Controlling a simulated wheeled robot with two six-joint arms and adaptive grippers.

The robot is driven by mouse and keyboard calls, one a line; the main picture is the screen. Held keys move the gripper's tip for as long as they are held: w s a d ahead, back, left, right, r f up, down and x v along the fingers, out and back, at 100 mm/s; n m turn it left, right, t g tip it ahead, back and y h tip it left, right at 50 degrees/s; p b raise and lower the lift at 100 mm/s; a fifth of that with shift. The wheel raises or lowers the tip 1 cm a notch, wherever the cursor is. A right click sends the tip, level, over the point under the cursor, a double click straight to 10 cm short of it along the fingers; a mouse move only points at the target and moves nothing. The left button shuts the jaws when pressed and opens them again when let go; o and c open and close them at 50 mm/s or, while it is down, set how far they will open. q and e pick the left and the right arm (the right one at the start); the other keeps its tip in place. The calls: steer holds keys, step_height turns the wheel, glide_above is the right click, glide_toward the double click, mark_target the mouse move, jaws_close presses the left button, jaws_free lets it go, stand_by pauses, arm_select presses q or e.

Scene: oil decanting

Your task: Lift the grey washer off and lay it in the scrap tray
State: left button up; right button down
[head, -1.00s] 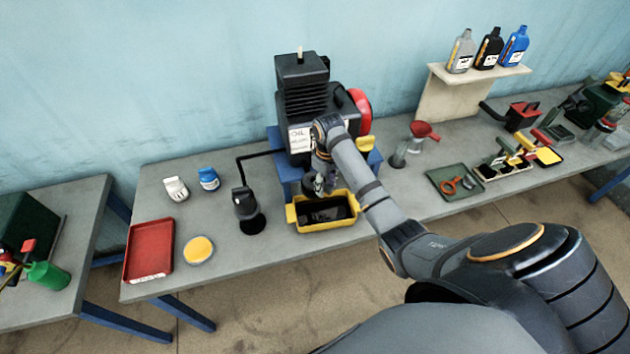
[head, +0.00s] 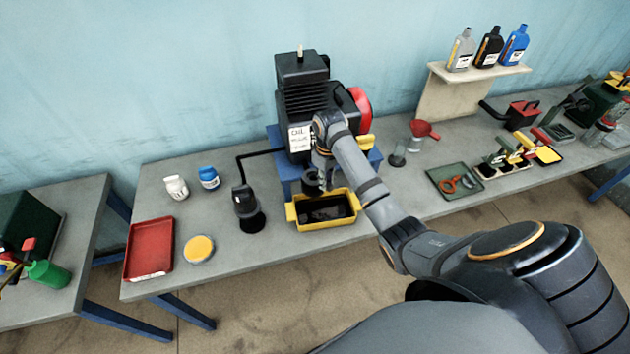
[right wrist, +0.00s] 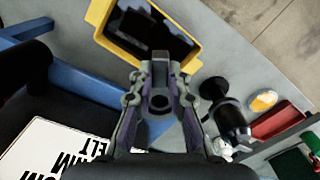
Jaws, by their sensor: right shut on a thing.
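My right gripper (head: 322,184) is at the front of the black engine, above the back edge of the yellow drain pan. In the right wrist view, its fingers (right wrist: 160,75) are closed on a small dark grey piece (right wrist: 160,62), which looks like the grey washer. Its ring shape is mostly hidden by the fingers. The red tray (head: 150,248), likely the scrap tray, lies empty at the left end of the bench, with a white label too small to read. It also shows in the right wrist view (right wrist: 278,123). My left gripper is not in view.
The yellow pan (head: 291,214) holds dark oil below the engine (head: 303,100) on its blue stand. A black pump-like device (head: 246,205) and a yellow-topped round dish (head: 199,248) stand between it and the red tray. White and blue bottles (head: 208,178) stand behind.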

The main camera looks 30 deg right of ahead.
steer(key=shift+r, duration=0.35)
steer(key=shift+r, duration=2.5)
